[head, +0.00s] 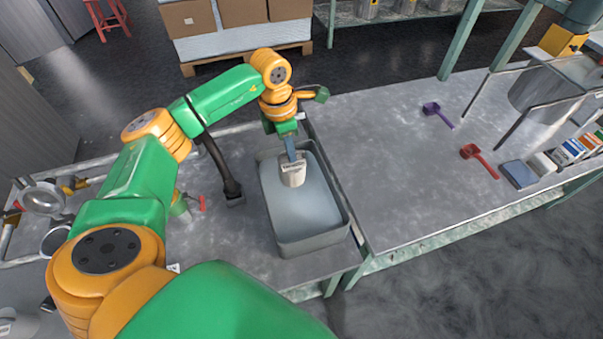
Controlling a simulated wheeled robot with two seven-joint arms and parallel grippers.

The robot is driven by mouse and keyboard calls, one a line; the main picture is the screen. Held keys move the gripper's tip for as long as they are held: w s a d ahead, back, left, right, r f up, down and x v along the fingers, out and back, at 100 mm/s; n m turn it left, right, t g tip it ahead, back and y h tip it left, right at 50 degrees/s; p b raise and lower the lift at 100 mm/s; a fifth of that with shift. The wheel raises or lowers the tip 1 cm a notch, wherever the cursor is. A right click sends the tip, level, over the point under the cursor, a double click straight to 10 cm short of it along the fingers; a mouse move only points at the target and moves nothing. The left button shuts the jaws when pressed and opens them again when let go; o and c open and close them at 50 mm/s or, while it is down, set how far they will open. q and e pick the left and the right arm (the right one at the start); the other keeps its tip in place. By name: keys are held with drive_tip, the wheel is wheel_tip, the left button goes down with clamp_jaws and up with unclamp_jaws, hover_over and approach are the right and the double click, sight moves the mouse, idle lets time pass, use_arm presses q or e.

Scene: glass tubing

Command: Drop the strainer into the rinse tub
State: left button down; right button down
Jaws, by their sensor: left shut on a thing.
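The strainer (293,174) is a small pale cup with dark lettering, upright at the far end of the rinse tub. My left gripper (291,152) is shut on it from above. The rinse tub (308,246) is a grey rectangular basin on the left metal table, with a smooth blue-grey inside. The strainer is within the tub's outline in the head view. I cannot tell how high it hangs above the bottom. The strainer's far side is hidden. My right gripper is not in view.
A dark faucet-like fixture (231,188) stands left of the tub. Round metal rings (42,198) sit at the far left. On the right table are a purple scoop (438,113), a red scoop (479,158) and several small boxes. The right table's middle is clear.

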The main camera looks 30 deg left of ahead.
use_arm(q)
drive_tip(key=c, duration=0.8)
unclamp_jaws()
drive_tip(key=shift+s+r, duration=0.1)
drive_tip(key=shift+s, duration=0.05)
drive_tip(key=shift+c, duration=0.2)
drive_tip(key=r, duration=0.7)
drive_tip(key=shift+s+a+b, duration=0.25)
drive_tip(key=shift+a+b, duration=0.05)
drive_tip(key=shift+b, duration=0.05)
